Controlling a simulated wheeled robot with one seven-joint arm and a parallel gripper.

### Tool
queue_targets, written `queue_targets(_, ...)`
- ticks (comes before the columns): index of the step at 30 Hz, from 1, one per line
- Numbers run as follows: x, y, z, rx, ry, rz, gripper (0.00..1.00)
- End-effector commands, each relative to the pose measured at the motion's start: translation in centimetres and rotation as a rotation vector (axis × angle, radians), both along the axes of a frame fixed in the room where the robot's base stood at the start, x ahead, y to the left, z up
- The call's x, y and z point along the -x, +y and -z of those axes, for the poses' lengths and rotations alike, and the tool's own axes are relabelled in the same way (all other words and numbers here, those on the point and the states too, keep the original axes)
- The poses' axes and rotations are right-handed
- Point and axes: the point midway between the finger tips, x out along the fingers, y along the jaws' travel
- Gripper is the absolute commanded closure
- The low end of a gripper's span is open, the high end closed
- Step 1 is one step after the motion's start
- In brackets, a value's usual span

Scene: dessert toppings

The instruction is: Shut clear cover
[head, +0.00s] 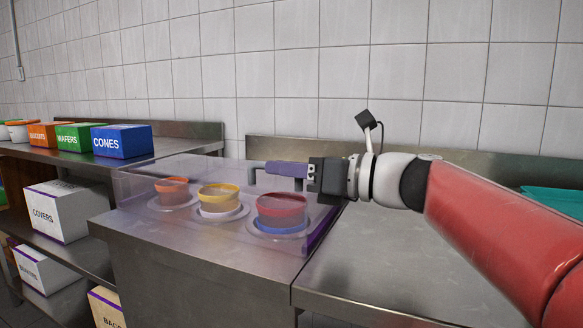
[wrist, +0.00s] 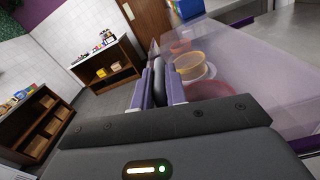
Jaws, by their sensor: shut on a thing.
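The clear, purple-tinted cover (head: 135,188) spans the steel counter over the tubs, and its sheet also shows in the wrist view (wrist: 265,85). An orange tub (head: 172,187), a yellow tub (head: 218,196) and a red tub (head: 282,208) sit in round wells and show through it. My gripper (head: 273,168) is at the cover's back right side, its lavender fingers shut on the dark grey handle (head: 252,176). The fingers flank the handle in the wrist view (wrist: 158,70). I cannot tell whether the cover's edges sit flush; the fingers partly hide the handle.
A tiled wall and a steel backsplash stand behind. Blue (head: 122,140), green and orange boxes line the left shelf, with a white covers box (head: 62,211) below. The counter at the right front (head: 400,265) is clear. A teal item (head: 555,200) lies far right.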

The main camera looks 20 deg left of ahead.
Motion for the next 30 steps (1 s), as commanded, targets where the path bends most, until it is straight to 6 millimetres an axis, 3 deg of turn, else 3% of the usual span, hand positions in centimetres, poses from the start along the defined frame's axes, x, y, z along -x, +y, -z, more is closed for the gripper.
queue_targets(1,1.1,0.1,0.0,-0.002,-0.002,-0.002,1.00)
queue_targets(5,2.6,0.2,0.0,-0.001,-0.001,0.000,1.00)
queue_targets(14,3.0,0.3,0.1,0.001,0.000,-0.006,1.00)
queue_targets(15,3.0,0.3,0.1,0.001,0.000,-0.006,0.83)
queue_targets(19,3.0,0.3,0.1,0.001,0.000,-0.005,0.66)
queue_targets(30,2.8,-0.5,0.0,0.000,-0.001,0.001,0.66)
